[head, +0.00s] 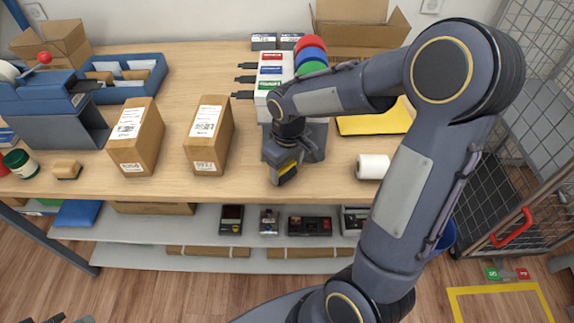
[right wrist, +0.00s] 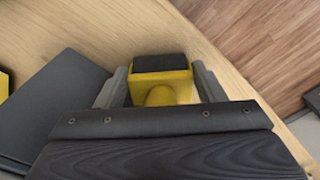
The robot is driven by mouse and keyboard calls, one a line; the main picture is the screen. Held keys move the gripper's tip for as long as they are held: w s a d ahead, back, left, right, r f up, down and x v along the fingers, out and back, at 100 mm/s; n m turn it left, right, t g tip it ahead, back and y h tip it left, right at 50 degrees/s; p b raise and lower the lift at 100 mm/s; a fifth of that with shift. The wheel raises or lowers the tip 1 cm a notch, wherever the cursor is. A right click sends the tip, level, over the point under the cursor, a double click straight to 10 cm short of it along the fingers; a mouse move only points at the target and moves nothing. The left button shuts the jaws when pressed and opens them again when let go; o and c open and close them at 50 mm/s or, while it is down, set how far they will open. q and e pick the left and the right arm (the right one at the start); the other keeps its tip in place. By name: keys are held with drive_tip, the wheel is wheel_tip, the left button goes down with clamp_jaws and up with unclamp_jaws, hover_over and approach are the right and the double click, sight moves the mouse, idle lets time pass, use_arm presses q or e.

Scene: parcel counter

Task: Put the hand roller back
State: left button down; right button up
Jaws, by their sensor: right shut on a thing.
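The hand roller, yellow with a black face, is between the fingers of my right gripper (head: 284,165). In the right wrist view the roller (right wrist: 162,84) sits between the two grey fingers of the shut right gripper (right wrist: 160,88), with wood beneath. I cannot tell whether it touches the counter. My left gripper (head: 68,319) barely shows at the bottom left, cut off by the frame.
Two brown cartons (head: 137,138) (head: 208,137) stand left of the right gripper. A white roll (head: 373,167) lies to its right. A dark grey flat piece (right wrist: 50,108) is beside the roller. Stacked labelled boxes (head: 272,75) and a yellow envelope (head: 374,121) are behind.

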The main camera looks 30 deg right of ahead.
sight(288, 174)
drive_tip(key=shift+s+f, duration=0.25)
drive_tip(key=shift+f, duration=0.1)
drive_tip(key=shift+c, duration=0.6)
drive_tip(key=o, duration=1.2)
drive_tip(key=shift+o, duration=1.4)
drive_tip(key=shift+w, duration=0.15)
drive_tip(key=shift+r, duration=0.1)
drive_tip(key=shift+r, duration=0.15)
wheel_tip(288, 174, up, 12)
drive_tip(key=p, duration=0.2)
drive_tip(key=s+a+m+t+y, duration=0.1)
drive_tip(key=s+a+m+t, duration=0.1)
drive_tip(key=s, duration=0.6)
drive_tip(key=s+a+f+m+t+y, duration=0.1)
drive_tip(key=s+a+m+t+y, duration=0.1)
drive_tip(key=s, duration=0.6)
drive_tip(key=shift+s+a+f+t+y, duration=0.15)
drive_tip(key=shift+s+a+t+y, duration=0.15)
drive_tip(key=shift+a+t, duration=0.25)
